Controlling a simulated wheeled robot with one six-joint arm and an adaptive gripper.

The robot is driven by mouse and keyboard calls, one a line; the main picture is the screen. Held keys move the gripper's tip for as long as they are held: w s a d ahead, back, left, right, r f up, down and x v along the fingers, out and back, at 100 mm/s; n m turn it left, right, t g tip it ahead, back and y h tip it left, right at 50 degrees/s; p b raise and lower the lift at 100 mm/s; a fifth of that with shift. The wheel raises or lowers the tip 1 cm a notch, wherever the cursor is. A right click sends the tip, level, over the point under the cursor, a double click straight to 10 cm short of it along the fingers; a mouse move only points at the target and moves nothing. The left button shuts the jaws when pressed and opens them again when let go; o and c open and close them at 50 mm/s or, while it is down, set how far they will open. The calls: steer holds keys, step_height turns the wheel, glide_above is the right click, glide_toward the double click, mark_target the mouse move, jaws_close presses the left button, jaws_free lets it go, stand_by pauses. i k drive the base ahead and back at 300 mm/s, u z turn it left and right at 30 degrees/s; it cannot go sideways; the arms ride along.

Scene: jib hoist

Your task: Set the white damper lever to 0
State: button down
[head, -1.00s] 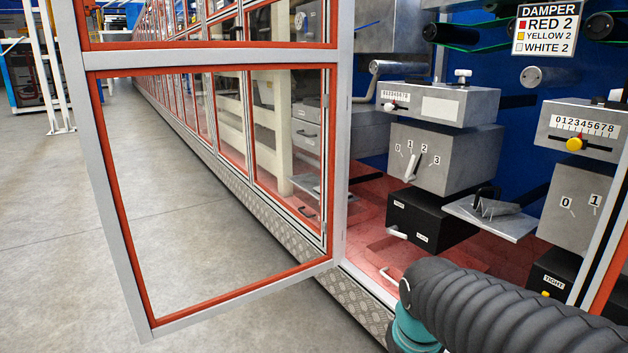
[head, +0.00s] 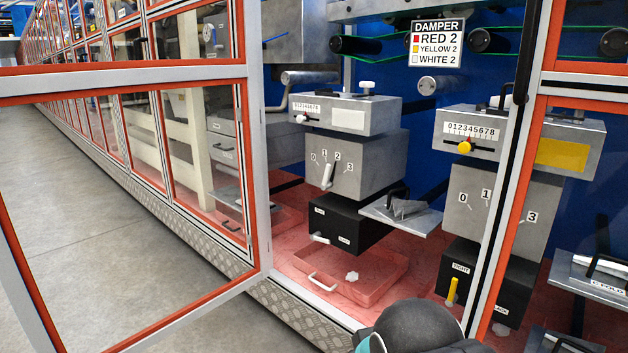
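A white lever (head: 327,175) stands on the front of a grey box (head: 370,165) with a dial marked 0 to 3. It is nearly upright and leans slightly right, its tip near the 1 and 2 marks; I cannot tell the exact setting. Above it, a small white knob (head: 302,118) sits near the low end of a 0-to-8 scale. A damper sign (head: 437,43) reads RED 2, YELLOW 2, WHITE 2. My gripper is not in view; only a dark part of my arm shows at the bottom edge.
An open red-edged glass door (head: 257,170) stands left of the boxes. Below the dial are a black box (head: 345,225) with a white handle and a red tray (head: 365,285). A yellow-knob unit (head: 505,200) is right, behind a frame post (head: 500,190). Floor at left is clear.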

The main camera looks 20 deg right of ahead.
mark_target(324, 186)
steer(key=k, duration=0.65)
steer(key=u, duration=0.7)
steer(key=i, duration=1.4)
steer(key=z, duration=0.35)
